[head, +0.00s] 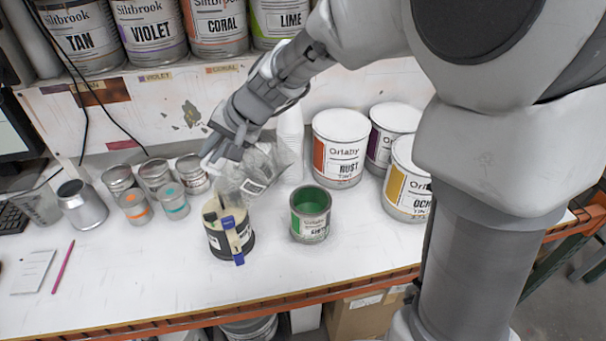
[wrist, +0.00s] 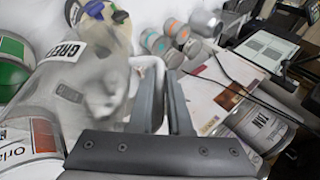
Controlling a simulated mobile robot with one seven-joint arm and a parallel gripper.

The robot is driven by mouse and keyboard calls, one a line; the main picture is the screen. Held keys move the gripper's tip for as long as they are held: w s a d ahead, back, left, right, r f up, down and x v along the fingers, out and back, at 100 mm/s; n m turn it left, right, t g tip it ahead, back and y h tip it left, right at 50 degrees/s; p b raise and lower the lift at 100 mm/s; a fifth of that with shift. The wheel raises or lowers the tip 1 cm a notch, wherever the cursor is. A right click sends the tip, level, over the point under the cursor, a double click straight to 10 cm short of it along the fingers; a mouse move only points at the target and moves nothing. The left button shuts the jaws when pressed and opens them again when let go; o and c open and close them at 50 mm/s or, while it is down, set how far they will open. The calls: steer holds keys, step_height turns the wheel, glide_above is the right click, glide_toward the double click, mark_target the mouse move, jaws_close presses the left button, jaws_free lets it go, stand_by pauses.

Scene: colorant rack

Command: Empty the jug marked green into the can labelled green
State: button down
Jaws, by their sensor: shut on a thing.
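My gripper (head: 222,152) is shut on a clear jug (head: 266,165), held above the bench behind the tool pot and the green can. In the wrist view the jug (wrist: 95,95) bears a label reading GREEN, partly cut off; I see no green liquid in it, though it is blurred. The jug looks tilted. The can labelled green (head: 312,228) stands open and upright on the bench, right of and in front of the jug, with green paint inside. Part of the green can (wrist: 14,70) also shows at the wrist view's left edge.
A dark pot (head: 230,238) with tools stands left of the green can. Large tins, including Rust (head: 340,150) and Ochre (head: 405,185), stand behind right. Small tins (head: 155,175) and a metal flask (head: 82,205) stand left.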

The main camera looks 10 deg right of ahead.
mark_target(202, 165)
steer(key=shift+a+f+h+p, duration=0.25)
steer(key=shift+a+h+p, duration=0.3)
steer(key=shift+p, duration=1.15)
steer(key=shift+a+f+h+p, duration=0.2)
steer(key=shift+a+h+p, duration=0.35)
steer(key=shift+p, duration=1.1)
steer(key=shift+a+f, duration=0.25)
steer(key=shift+f, duration=0.15)
steer(key=shift+a+f+n+h, duration=0.4)
steer(key=shift+a+h, duration=0.2)
steer(key=shift+h, duration=0.1)
steer(key=shift+a+f+h, duration=0.15)
steer(key=shift+a+h, duration=0.15)
steer(key=shift+h, duration=0.1)
steer(key=shift+a, duration=0.15)
steer(key=shift+a+f+n+h, duration=0.2)
steer(key=shift+a+f+h, duration=0.15)
steer(key=shift+h, duration=0.4)
steer(key=shift+a+f+n+h, duration=0.2)
steer(key=shift+a+f+h, duration=0.1)
steer(key=shift+h, duration=0.45)
